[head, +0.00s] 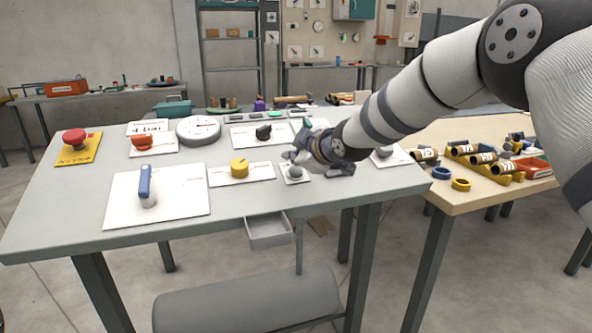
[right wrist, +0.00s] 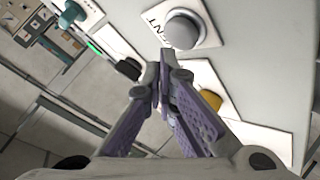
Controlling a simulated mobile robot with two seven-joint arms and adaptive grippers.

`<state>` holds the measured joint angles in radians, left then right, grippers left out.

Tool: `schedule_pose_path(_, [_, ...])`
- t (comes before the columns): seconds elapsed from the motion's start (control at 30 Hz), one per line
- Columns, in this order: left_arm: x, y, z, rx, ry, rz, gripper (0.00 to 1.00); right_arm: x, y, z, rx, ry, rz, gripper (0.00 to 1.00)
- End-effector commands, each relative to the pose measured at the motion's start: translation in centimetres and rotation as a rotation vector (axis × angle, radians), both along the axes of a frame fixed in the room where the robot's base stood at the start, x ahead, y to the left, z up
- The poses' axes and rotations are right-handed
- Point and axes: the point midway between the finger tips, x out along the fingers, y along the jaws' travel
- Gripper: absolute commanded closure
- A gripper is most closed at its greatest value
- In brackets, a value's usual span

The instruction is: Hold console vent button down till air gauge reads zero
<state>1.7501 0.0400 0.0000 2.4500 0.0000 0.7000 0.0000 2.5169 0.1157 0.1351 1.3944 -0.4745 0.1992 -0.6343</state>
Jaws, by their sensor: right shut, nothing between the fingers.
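The vent button (head: 295,171) is a grey round knob on a small white plate on the console. In the right wrist view the grey button (right wrist: 183,28) sits beside lettering of which "ENT" shows. My right gripper (head: 303,158) is over the console just behind the button; in the right wrist view its fingertips (right wrist: 163,62) are together, empty and beside the button, not on its top. The round white air gauge (head: 198,130) stands at the back of the console; its needle is too small to read. My left gripper is out of view.
On the console are a red mushroom button (head: 74,137) on a yellow plate, a "4 bar" sign (head: 150,128), an orange-red knob (head: 141,142), a blue lever (head: 145,185), a yellow knob (head: 239,167) and a black knob (head: 263,132). A wooden table (head: 460,200) with rolls stands right.

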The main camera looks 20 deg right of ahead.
Motion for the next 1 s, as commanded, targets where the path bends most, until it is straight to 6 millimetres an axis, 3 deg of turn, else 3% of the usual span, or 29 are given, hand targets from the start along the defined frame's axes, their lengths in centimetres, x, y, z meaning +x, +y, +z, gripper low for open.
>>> schedule_pose_path(1.0, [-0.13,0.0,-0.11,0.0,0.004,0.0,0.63,0.26,0.02,-0.82,0.0,0.0,0.0,1.0])
